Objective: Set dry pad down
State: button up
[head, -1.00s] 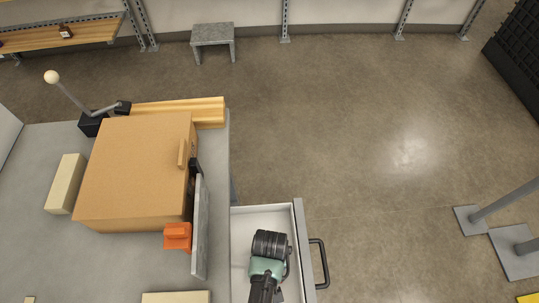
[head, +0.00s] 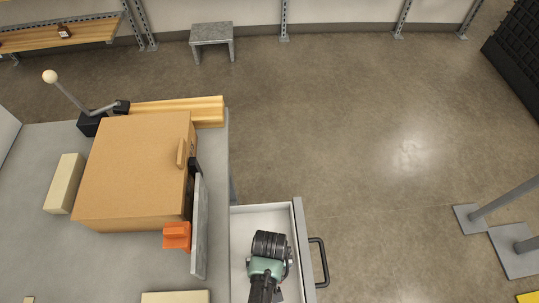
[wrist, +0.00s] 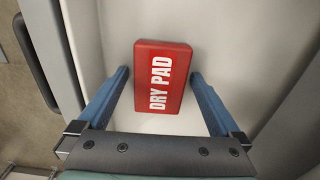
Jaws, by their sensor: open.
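The dry pad (wrist: 162,77) is a red block with white "DRY PAD" lettering. In the wrist view it lies on the white floor of the open drawer (wrist: 220,25). My gripper (wrist: 160,85) is open, with one blue finger on each side of the pad and a visible gap at both sides. In the head view my gripper (head: 268,277) is over the drawer (head: 262,216), and my wrist hides the pad there.
The drawer's black handle (head: 320,262) is on its right side. Left of the drawer, the grey cart top (head: 130,265) carries a large tan box (head: 135,165), an orange block (head: 176,236) and an upright grey plate (head: 199,230).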

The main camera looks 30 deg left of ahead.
notch_tip(320, 180, up, 12)
jog(key=p, duration=0.2)
jog(key=w+a+r+m+t+y, duration=0.2)
jog(key=w+r+t, duration=0.5)
jog(key=w+r, duration=0.9)
jog(key=w+d+r+m+t, duration=0.1)
jog(key=w+r+t, duration=0.25)
jog(key=r, duration=0.45)
jog(key=w+d+r+t, duration=0.1)
jog(key=w+r+t, duration=0.1)
jog(key=w+r, duration=0.35)
jog(key=s+d+r+m+t, duration=0.1)
jog(key=s+d+r+t, duration=0.2)
jog(key=r, duration=1)
jog(key=d+r+m+t, duration=0.15)
jog(key=r+t, duration=0.45)
jog(key=r, duration=0.7)
jog(key=s+d+r+t+h, duration=0.1)
jog(key=s+d+r+t, duration=0.1)
jog(key=s+r, duration=0.3)
jog(key=s+d+r+m+t+h, duration=0.1)
jog(key=s+r+t, duration=0.3)
jog(key=r, duration=0.7)
jog(key=shift+s+d, duration=0.75)
jog(key=shift+s, duration=0.4)
